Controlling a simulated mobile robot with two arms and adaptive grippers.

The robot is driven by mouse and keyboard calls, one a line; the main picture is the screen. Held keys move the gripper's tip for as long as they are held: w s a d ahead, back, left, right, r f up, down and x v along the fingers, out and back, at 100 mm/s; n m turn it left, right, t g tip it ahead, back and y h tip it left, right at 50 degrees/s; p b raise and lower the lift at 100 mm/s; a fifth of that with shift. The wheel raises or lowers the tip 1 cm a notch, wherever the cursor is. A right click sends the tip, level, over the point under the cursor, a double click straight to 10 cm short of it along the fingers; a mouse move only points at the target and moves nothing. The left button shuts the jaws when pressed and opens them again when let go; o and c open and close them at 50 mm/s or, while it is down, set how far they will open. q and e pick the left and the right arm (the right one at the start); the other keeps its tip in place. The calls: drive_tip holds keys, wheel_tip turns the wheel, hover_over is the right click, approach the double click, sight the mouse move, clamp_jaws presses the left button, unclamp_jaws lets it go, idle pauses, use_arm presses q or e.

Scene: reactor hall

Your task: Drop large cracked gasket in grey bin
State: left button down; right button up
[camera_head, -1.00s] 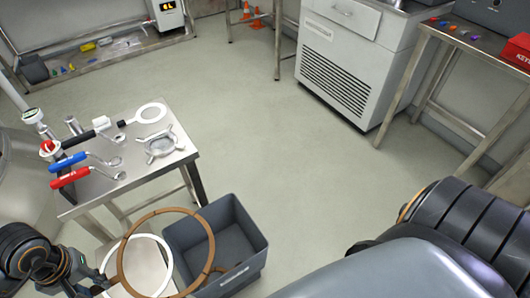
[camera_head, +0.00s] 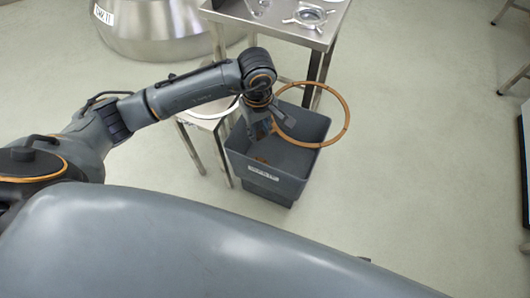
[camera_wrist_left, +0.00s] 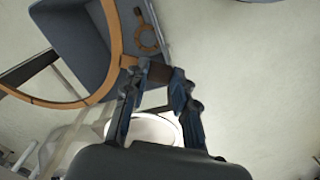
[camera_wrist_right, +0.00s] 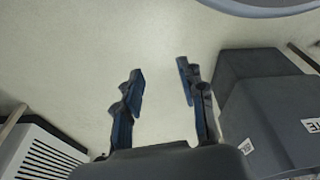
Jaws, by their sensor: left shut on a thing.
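The large cracked gasket is a thin brown ring (camera_head: 346,120); in the left wrist view its band (camera_wrist_left: 113,30) curves along the upper left. My left gripper (camera_head: 268,127) is shut on its edge, and the fingertips (camera_wrist_left: 158,78) show pinching it. The ring is above the grey bin (camera_head: 263,182), partly over its opening and reaching past its right rim. The bin also shows in the left wrist view (camera_wrist_left: 75,32), below the ring. A small brown piece with a round end (camera_wrist_left: 148,38) lies inside the bin. My right gripper (camera_wrist_right: 160,72) is open and empty.
A metal table (camera_head: 318,38) with a clamp-like metal part (camera_head: 310,17) stands behind the bin. A white ring (camera_head: 213,108) lies on a lower stand left of the bin. In the right wrist view, dark boxes (camera_wrist_right: 265,100) stand at right. Floor right of the bin is clear.

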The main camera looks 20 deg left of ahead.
wheel_tip(320, 180, up, 15)
drive_tip(key=w+t+b, duration=0.1)
drive_tip(key=w+b, duration=0.1)
drive_tip(key=b, duration=0.6)
use_arm(q)
drive_tip(key=f+n, duration=0.2)
drive_tip(key=f, duration=0.2)
drive_tip(key=f+n+b, duration=0.1)
drive_tip(key=f+n, duration=0.1)
drive_tip(key=f, duration=0.3)
drive_tip(key=w+f+n+b, duration=0.1)
drive_tip(key=f+n, duration=0.2)
drive_tip(key=f, duration=0.2)
drive_tip(key=shift+d, duration=0.3)
drive_tip(key=shift+w+f+b, duration=0.15)
drive_tip(key=shift+f+b, duration=0.35)
drive_tip(key=shift+f, duration=0.25)
use_arm(e)
drive_tip(key=w+t, duration=0.1)
drive_tip(key=w, duration=0.1)
drive_tip(key=w+a+t, duration=0.1)
drive_tip(key=w+t, duration=0.1)
drive_tip(key=shift+w+a+y, duration=0.2)
drive_tip(key=shift+y, duration=0.1)
